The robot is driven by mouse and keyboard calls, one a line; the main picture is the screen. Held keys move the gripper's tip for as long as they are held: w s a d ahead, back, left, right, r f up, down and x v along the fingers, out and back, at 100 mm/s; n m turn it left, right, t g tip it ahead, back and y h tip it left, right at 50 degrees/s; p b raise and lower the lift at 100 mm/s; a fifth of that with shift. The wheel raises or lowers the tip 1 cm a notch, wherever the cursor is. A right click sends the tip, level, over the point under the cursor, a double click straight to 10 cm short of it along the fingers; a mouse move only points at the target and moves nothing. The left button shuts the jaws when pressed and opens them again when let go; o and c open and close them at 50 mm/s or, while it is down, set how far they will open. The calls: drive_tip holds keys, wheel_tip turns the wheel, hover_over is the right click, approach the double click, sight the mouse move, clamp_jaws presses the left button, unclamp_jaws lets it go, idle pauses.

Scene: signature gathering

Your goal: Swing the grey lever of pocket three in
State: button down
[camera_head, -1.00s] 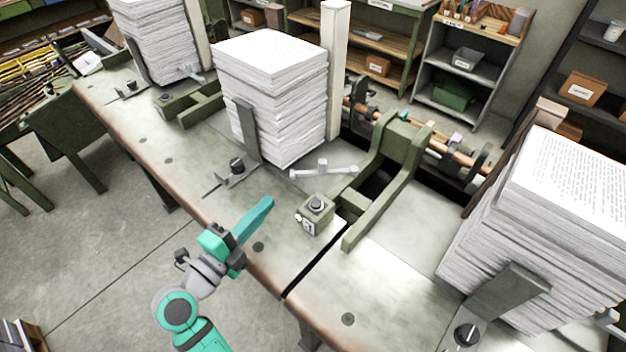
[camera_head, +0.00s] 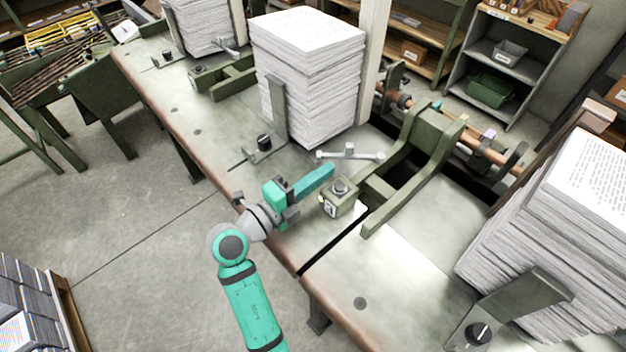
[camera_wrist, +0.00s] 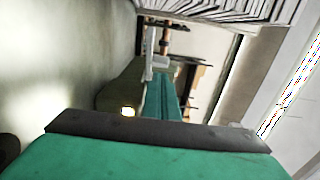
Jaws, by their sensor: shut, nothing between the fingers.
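A light grey lever (camera_head: 350,154), a flat bar with a small raised hub, lies at the foot of the middle paper stack (camera_head: 312,80). A green block (camera_head: 339,198) with a black knob and a small number plate stands in front of it; I cannot read the number surely. My gripper (camera_head: 328,170) is shut and empty, its teal fingers pointing at the lever from the near left, just short of it. In the wrist view the fingers (camera_wrist: 161,95) reach forward, with the pale lever (camera_wrist: 156,66) beyond their tips.
A green forked arm (camera_head: 420,160) stands right of the lever. A black knob with a plate (camera_head: 264,143) is to the left. Another paper stack (camera_head: 560,230) stands at the right. A dark gap (camera_head: 335,240) splits the bench. The bench front is bare.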

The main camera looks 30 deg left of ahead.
sight(333, 154)
drive_tip(key=shift+x, duration=2.45)
drive_tip(key=shift+w+a, duration=1.05)
drive_tip(key=shift+w, duration=0.2)
drive_tip(key=shift+s, duration=0.15)
